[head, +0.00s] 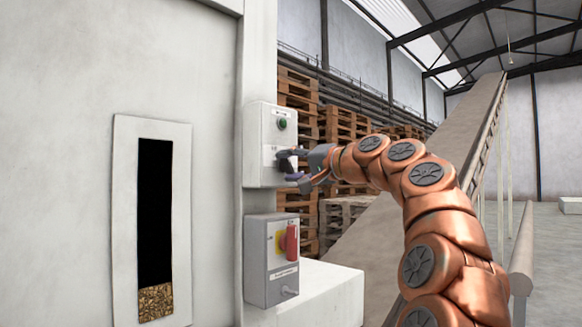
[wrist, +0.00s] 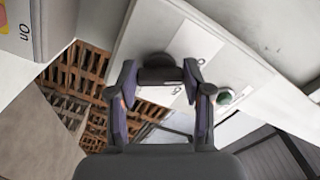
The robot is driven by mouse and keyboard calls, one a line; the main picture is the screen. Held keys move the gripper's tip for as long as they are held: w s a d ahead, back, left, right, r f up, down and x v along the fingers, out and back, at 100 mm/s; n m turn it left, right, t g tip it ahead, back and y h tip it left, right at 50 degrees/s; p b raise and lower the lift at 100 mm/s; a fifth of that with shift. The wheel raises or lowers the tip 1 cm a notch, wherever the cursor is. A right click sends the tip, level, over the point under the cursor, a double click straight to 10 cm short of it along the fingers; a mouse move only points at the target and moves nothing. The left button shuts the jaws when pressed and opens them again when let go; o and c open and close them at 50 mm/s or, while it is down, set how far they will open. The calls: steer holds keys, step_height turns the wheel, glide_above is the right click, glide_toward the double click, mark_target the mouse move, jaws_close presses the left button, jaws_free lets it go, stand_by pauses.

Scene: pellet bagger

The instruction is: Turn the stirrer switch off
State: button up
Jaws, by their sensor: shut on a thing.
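A pale control box (head: 262,140) is on the edge of the white machine wall, with a green button (head: 282,124) at its top. Below the button is a black rotary switch knob, mostly hidden by my gripper (head: 297,168) in the head view. In the wrist view, my gripper (wrist: 160,84) has one finger on each side of the black knob (wrist: 158,62) and is shut on it. The knob sits on a light label plate (wrist: 192,42). The lettering beside it is too small to read, and the knob's setting is unclear.
A grey box (head: 257,265) with a red handle (head: 291,243) on a yellow plate is just below. A white ledge (head: 330,290) is beside it. A slot window (head: 155,220) shows pellets (head: 155,300). Pallets (head: 342,125) and a sloping conveyor (head: 440,165) stand behind.

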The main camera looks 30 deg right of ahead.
steer(key=o, duration=1.2)
steer(key=shift+c, duration=0.2)
steer(key=v, duration=1.2)
